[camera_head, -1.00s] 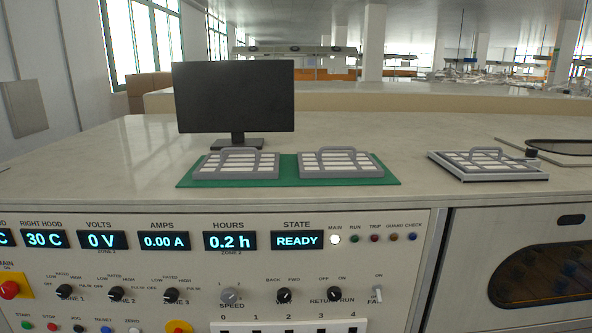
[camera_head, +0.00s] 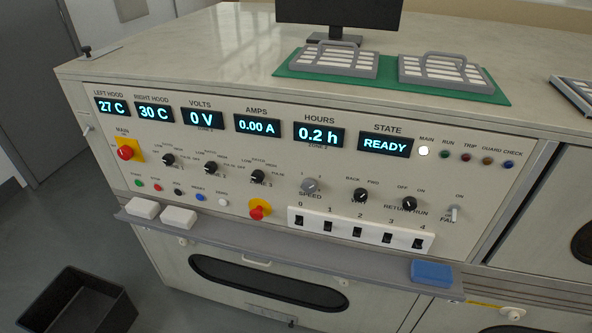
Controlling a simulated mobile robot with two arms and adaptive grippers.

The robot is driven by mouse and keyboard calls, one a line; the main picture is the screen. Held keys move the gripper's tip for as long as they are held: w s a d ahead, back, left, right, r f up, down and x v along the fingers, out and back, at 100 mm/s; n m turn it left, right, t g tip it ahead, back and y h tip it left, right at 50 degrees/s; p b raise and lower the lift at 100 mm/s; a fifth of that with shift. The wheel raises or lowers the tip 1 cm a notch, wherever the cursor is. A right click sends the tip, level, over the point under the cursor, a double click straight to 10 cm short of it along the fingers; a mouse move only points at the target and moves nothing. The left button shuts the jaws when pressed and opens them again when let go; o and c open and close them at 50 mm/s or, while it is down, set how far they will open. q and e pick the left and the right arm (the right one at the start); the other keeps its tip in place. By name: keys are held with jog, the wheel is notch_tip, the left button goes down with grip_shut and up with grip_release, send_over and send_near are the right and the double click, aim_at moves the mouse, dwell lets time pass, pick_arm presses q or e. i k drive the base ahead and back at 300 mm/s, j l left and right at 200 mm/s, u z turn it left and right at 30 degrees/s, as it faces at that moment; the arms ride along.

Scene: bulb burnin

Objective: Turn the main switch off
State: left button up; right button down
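The main switch (camera_head: 126,152) is a red knob on a yellow plate at the left end of the control panel (camera_head: 285,170), under the label MAIN. Its exact setting is too small to read. The white MAIN lamp (camera_head: 423,151) at the panel's right is lit. The state display (camera_head: 386,145) reads READY, and the volts display (camera_head: 204,117) reads 0 V. Neither of my grippers shows in the head view.
A grey shelf (camera_head: 240,243) juts out below the panel, with two white blocks (camera_head: 177,217) and a blue block (camera_head: 431,272) on it. A second red knob on yellow (camera_head: 259,209) sits lower on the panel. A black bin (camera_head: 78,300) stands on the floor at left.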

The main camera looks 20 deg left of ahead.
aim_at(125, 153)
jog(key=u, duration=1.65)
